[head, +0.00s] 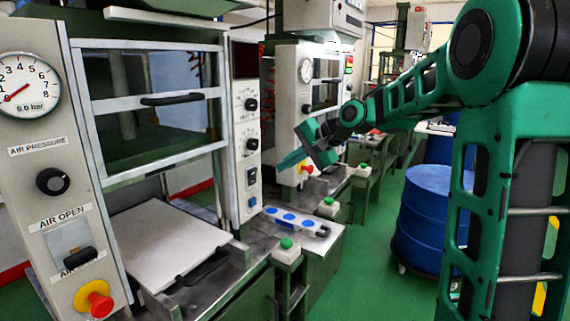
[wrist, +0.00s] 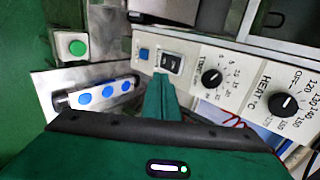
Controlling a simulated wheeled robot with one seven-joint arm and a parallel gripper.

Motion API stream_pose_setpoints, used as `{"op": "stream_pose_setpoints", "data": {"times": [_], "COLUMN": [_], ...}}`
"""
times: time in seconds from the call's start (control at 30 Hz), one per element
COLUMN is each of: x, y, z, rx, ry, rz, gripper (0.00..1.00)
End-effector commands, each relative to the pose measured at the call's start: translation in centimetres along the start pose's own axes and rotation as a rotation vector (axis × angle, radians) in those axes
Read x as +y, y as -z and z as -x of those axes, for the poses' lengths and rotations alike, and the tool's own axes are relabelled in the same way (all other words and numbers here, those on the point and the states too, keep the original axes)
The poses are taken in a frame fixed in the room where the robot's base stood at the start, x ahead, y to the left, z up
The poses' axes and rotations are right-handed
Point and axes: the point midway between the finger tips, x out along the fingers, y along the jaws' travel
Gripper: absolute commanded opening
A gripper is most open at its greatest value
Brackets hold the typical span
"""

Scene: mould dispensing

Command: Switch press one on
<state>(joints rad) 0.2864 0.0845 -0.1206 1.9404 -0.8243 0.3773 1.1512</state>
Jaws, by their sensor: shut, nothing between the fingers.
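The near press (head: 150,95) stands at the left of the head view, its gauge needle near zero. Its narrow control panel (head: 246,130) carries two black knobs, a dark rocker switch (head: 251,176) and a small blue square. The wrist view shows this panel close up, with the rocker switch (wrist: 172,63), the blue square (wrist: 144,53), a timer knob (wrist: 212,78) and a heat knob (wrist: 284,104). My gripper (head: 282,162) is shut and empty, to the right of the panel. In the wrist view its fingertips (wrist: 160,80) appear just below the switch; contact cannot be told.
A bar with blue discs (head: 292,220) and a green button box (head: 286,250) sit below my gripper. A second press (head: 306,100) stands behind. A blue drum (head: 424,215) stands right of the benches. Green floor lies open between the benches and drum.

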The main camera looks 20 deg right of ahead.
Motion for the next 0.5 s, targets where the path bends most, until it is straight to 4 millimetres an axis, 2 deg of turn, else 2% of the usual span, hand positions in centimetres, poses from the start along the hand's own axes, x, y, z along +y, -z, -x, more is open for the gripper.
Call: {"op": "stream_pose_setpoints", "data": {"times": [0.03, 0.3, 0.5], "x": [0.1, 0.1, -2.0], "y": [-0.1, -0.1, 0.0], "z": [-1.1, -6.0, -7.8], "rx": [-0.004, -0.003, -0.001], "ry": [-0.001, -0.002, 0.0], "rz": [0.0, 0.0, 0.001], "gripper": [0.0, 0.0, 0.0]}}
